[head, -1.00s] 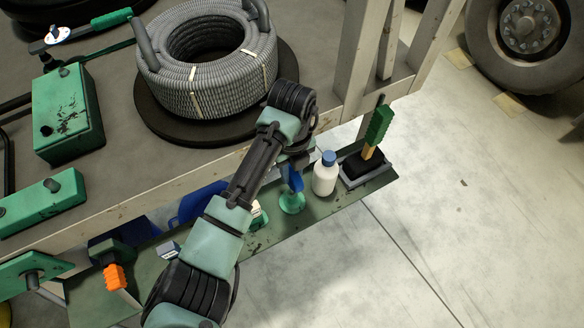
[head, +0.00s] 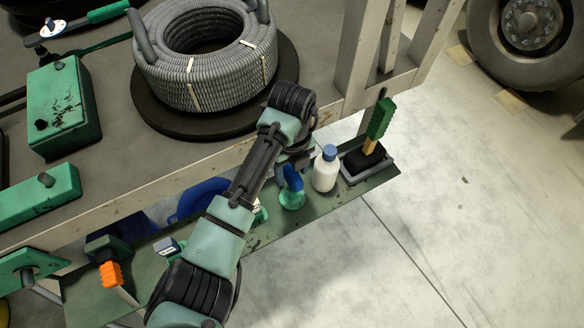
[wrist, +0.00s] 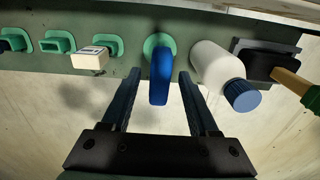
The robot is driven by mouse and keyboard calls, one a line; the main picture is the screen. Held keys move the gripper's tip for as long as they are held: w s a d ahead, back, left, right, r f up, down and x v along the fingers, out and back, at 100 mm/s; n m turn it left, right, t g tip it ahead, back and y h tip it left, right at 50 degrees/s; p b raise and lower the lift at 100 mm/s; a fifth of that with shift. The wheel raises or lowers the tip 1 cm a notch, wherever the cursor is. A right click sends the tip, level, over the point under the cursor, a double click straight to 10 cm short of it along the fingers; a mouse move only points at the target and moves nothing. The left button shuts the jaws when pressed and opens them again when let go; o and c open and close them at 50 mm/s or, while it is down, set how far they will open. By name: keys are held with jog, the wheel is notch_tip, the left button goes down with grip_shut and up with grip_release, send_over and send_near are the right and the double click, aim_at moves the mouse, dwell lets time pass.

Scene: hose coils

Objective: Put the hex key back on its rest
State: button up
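A blue upright piece (head: 292,178), which I take to be the hex key's handle, stands at a round green rest (head: 292,201) on the narrow green shelf. In the wrist view the blue handle (wrist: 160,85) covers the middle of the green ring (wrist: 153,41); its lower end is hidden, so I cannot tell how it is seated. My gripper (wrist: 160,78) is open, with one finger on each side of the handle and a visible gap on both sides. In the head view my wrist hides much of the gripper.
A white bottle with a blue cap (head: 326,170) stands close on the right of the handle. Beyond it is a black holder (head: 361,162) with a green-handled brush (head: 379,126). A white-labelled block (wrist: 90,58) sits left. The hose coil (head: 205,62) lies on the bench above.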

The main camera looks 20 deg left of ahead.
notch_tip(320, 180, up, 13)
dwell(0.7)
dwell(0.5)
jog(key=w+d+r+n+t, duration=0.2)
jog(key=w+d+r+t, duration=0.25)
jog(key=w+d, duration=0.2)
jog(key=w+d+r+n+t+h, duration=0.1)
jog(key=w+d+r+n+t, duration=0.15)
jog(key=r, duration=0.45)
jog(key=w+d+r+n+t+h, duration=0.1)
jog(key=w+d+r+n+t, duration=0.2)
jog(key=r, duration=0.5)
jog(key=w+d+r+n+t+h, duration=0.1)
jog(key=d+r+n+t, duration=0.3)
jog(key=r, duration=0.3)
jog(key=s+d+r+n+t, duration=0.1)
jog(key=s+r+n+t, duration=0.25)
jog(key=r, duration=0.55)
jog(key=s+r+n+t, duration=0.3)
jog(key=s+r+t, duration=0.15)
jog(key=r, duration=0.35)
jog(key=s+a+r+n+t+y, duration=0.2)
jog(key=s+r+n+t, duration=0.3)
jog(key=s, duration=0.5)
notch_tip(320, 180, up, 4)
jog(key=n+y, duration=0.1)
jog(key=n, duration=0.1)
jog(key=shift+s+a+f+n, duration=0.2)
jog(key=shift+s+a+n, duration=0.05)
jog(key=shift+a+n, duration=0.1)
